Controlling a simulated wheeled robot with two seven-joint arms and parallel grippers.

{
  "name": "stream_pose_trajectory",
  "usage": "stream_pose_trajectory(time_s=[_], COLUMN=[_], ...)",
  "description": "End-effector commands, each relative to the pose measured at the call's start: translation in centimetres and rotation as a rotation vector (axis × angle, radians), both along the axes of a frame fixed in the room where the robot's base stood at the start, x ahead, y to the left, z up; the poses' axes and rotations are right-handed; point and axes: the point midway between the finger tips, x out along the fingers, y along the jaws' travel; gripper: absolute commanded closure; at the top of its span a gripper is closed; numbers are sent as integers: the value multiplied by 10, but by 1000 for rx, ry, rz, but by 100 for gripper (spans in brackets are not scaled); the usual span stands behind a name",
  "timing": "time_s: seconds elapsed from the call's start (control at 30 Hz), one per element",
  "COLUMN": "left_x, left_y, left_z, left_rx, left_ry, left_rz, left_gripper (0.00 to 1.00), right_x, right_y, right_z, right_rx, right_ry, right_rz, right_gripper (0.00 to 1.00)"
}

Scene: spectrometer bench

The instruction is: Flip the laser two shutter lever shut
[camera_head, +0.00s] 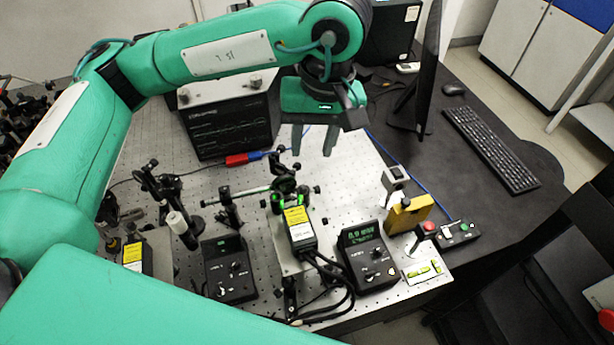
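A black laser head with a yellow label (300,226) stands on a metal plate mid-bench, with green glowing spots at its far end. A second yellow-labelled unit (133,256) sits at the left, partly behind my arm. I cannot read which is laser two, and no shutter lever can be clearly made out. A dark controller (229,270) with an unlit display is left of the middle laser head; another controller (367,256) with a lit green display is right of it. My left gripper (313,152) is open and empty, fingers down, above the bench beyond the middle laser head. My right gripper is out of view.
Posts and optic mounts (285,186) stand below the gripper. A black rack box (232,125) is behind, with a red-blue object (242,158) before it. A yellow block (408,214) and button box (458,233) are right. A monitor (428,75) and keyboard (490,150) stand farther right.

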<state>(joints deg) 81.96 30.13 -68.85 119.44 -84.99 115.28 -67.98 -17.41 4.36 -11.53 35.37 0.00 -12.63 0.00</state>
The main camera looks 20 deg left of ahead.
Motion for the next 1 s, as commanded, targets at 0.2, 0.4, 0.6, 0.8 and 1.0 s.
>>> stream_pose_trajectory(time_s=[0.2,0.4,0.6,0.8,1.0], left_x=[-3,-6,-6,-6,-6], left_y=[5,9,13,14,14], left_z=[-31,-71,-105,-122,-125], left_rx=[1,0,-2,-3,-3], left_ry=[8,7,7,4,3], left_rz=[2,2,3,3,2], left_gripper=[64,64,64,64,64], right_x=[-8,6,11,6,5], right_y=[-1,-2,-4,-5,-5], right_z=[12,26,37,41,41], right_rx=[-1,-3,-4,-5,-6], right_ry=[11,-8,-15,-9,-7], right_rz=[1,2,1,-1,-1], right_gripper=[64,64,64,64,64])
